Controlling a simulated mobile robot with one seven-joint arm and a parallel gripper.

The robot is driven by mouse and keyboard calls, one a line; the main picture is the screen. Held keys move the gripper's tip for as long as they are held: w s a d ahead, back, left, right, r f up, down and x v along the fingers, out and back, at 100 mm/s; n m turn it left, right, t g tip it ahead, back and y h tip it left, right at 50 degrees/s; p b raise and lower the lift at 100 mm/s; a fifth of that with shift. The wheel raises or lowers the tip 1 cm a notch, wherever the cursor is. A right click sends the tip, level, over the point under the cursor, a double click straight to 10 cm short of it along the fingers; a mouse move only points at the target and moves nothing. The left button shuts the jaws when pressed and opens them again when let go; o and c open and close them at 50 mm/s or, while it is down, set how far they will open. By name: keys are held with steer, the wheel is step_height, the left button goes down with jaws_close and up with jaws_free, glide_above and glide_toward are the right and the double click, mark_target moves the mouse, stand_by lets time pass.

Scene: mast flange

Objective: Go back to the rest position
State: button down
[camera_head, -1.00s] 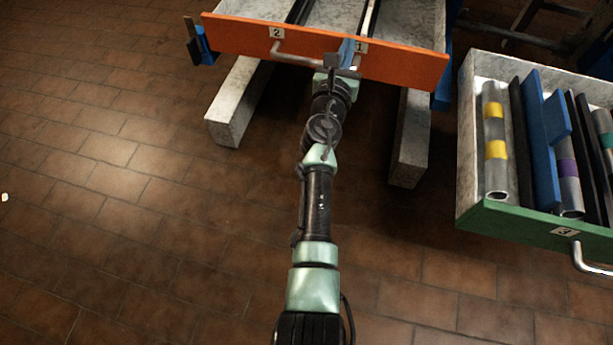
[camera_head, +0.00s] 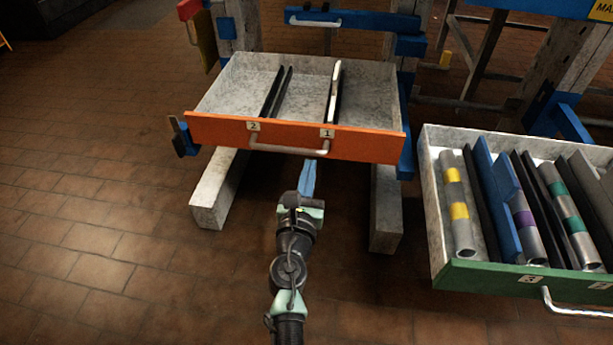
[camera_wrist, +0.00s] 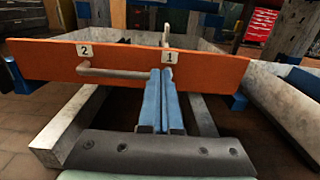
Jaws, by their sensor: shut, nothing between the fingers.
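My gripper (camera_head: 308,178) is in front of the orange-fronted drawer (camera_head: 220,131), below its handle in the head view. Its blue fingers (camera_wrist: 162,105) are together with nothing between them; in the wrist view they point at the orange front near label 1. The drawer stands open, with a metal bar handle (camera_head: 290,149) and labels 2 and 1. Dark dividers and a pale upright piece (camera_head: 335,80) are inside it. I cannot tell from the wrist view whether the fingertips touch the handle.
An open green-fronted drawer (camera_head: 480,277) at the right holds tubes with yellow, purple and green bands. Stone-like beams (camera_head: 217,192) lie under the orange drawer on both sides. The tiled floor (camera_head: 90,230) at the left is clear. A blue rail (camera_head: 355,20) is behind.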

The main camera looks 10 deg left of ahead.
steer(key=shift+s, duration=1.5)
